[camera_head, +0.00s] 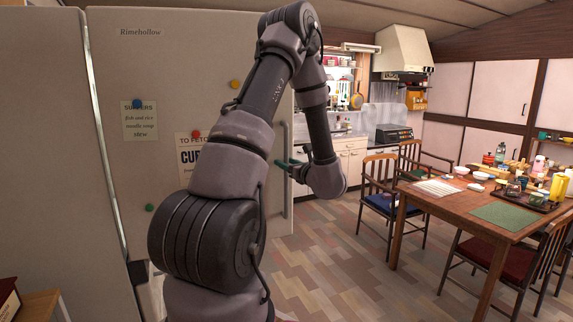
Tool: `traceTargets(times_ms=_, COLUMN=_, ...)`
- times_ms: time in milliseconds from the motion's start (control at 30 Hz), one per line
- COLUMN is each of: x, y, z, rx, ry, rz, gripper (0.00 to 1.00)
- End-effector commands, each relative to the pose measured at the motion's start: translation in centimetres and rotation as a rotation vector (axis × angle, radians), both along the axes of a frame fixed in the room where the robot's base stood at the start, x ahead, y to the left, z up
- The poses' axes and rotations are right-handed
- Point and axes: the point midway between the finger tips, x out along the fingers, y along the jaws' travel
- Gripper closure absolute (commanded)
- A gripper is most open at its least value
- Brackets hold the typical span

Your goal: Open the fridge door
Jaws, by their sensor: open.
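The fridge door (178,75) is a large pale panel labelled Rimehollow, filling the left half of the view. It looks shut. A slim vertical handle (286,200) runs along its right edge. My arm hides much of the door's middle and lower right.
Notes and round magnets (138,104) are on the door. A wooden dining table (440,213) with dishes and several chairs (383,185) stands at the right. A kitchen counter (350,146) is behind. The wooden floor (330,255) between fridge and table is clear.

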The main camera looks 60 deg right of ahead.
Motion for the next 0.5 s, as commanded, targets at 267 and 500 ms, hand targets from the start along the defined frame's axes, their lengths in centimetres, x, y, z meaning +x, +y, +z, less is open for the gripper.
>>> traceTargets(times_ms=267, x=-1.9, y=0.8, z=-0.1, rx=0.002, ry=0.0, rz=-0.003, gripper=0.48)
traceTargets(times_ms=500, x=-6.4, y=2.8, z=0.0, rx=0.001, ry=0.0, rz=-0.006, gripper=0.48)
